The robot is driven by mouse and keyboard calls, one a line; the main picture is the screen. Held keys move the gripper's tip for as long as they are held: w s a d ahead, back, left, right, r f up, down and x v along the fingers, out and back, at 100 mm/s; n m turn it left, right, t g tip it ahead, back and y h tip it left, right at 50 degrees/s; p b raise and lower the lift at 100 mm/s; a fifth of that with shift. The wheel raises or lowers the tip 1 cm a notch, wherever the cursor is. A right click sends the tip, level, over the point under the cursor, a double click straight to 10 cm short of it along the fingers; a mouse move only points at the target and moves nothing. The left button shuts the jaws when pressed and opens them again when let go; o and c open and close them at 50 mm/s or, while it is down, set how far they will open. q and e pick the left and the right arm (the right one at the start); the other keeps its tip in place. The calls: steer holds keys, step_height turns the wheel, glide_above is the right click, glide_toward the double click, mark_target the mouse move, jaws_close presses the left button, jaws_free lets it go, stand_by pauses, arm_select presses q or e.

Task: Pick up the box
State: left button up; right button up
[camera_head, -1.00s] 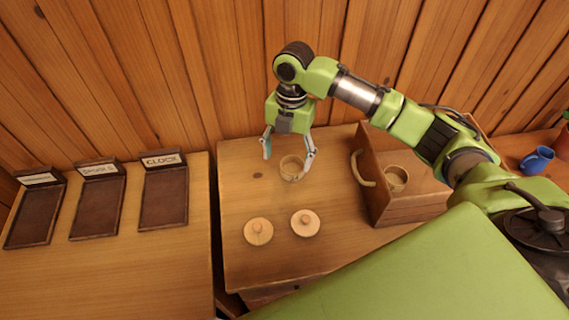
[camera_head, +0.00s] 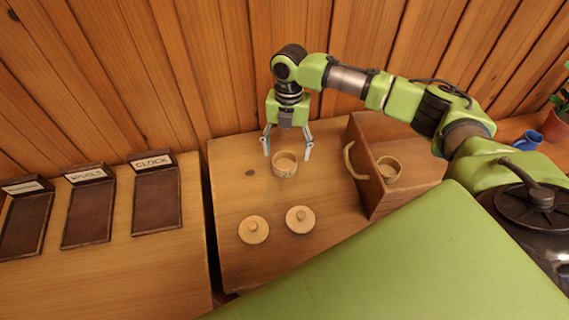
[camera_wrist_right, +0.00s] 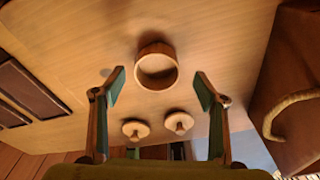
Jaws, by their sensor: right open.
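A small round open wooden box (camera_head: 285,170) stands upright on the wooden table near the back. My right gripper (camera_head: 287,153) is open and empty at its far side in the head view, its fingers spread wider than the box. I cannot tell if they touch it. In the wrist view the box (camera_wrist_right: 157,70) shows its open rim beyond the two spread fingers (camera_wrist_right: 160,92). A second round box (camera_head: 389,170) is at the brown wooden case, partly hidden by its wall. My left gripper is not in view.
Two knobbed round lids (camera_head: 254,229) (camera_head: 300,219) lie in front of the box. The brown case (camera_head: 372,190) with a curved handle stands to the right. Labelled dark trays (camera_head: 157,203) lie on the left table. A blue mug (camera_head: 527,141) stands far right.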

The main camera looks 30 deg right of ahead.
mark_target(284, 168)
steer(key=f, duration=0.2)
steer(key=a+f+p, duration=0.1)
steer(key=shift+s+f, duration=0.3)
steer(key=shift+s, duration=0.05)
steer(key=shift+f, duration=0.4)
steer(key=c, duration=1)
